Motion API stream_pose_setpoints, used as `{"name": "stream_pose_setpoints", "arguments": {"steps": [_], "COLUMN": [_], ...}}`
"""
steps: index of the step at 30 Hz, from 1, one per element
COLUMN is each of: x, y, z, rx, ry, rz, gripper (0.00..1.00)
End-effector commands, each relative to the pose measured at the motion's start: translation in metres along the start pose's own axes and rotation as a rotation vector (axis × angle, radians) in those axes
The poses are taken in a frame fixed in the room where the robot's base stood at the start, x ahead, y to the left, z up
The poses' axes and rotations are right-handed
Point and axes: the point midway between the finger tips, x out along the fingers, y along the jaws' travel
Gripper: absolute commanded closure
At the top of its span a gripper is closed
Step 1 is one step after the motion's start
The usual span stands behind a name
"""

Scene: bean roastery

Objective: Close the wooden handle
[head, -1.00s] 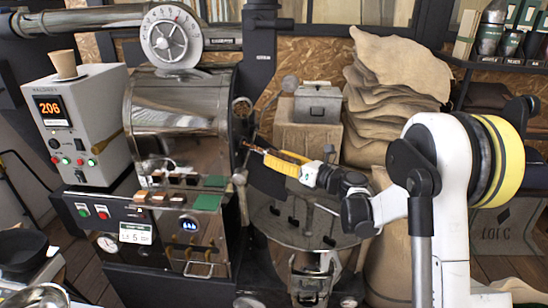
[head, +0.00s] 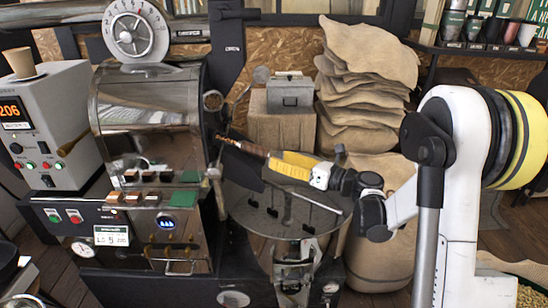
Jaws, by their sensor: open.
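The wooden handle (head: 247,147) is a brown rod in the head view. It slants down to the right from the front of the shiny roaster drum (head: 148,98), above the round cooling tray (head: 265,218). The fingers are too small to see clearly.
A dark chute (head: 242,168) hangs just below the handle. A grey metal box (head: 290,92) stands on a wooden crate behind, beside stacked burlap sacks (head: 365,75). A grey control unit (head: 50,120) with a paper cup stands at the left.

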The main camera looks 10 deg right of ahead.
Motion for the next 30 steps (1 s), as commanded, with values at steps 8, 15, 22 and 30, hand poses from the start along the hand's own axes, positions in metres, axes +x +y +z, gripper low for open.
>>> {"name": "stream_pose_setpoints", "arguments": {"steps": [8, 15, 22, 30], "x": [-0.009, -0.071, -0.110, -0.079], "y": [0.005, 0.025, 0.034, 0.028], "z": [0.015, 0.061, 0.066, 0.042], "rx": [-0.033, -0.193, -0.255, -0.258], "ry": [0.048, 0.349, 0.518, 0.523], "rz": [-0.009, -0.055, -0.068, -0.064], "gripper": [0.97, 1.00, 1.00, 1.00]}}
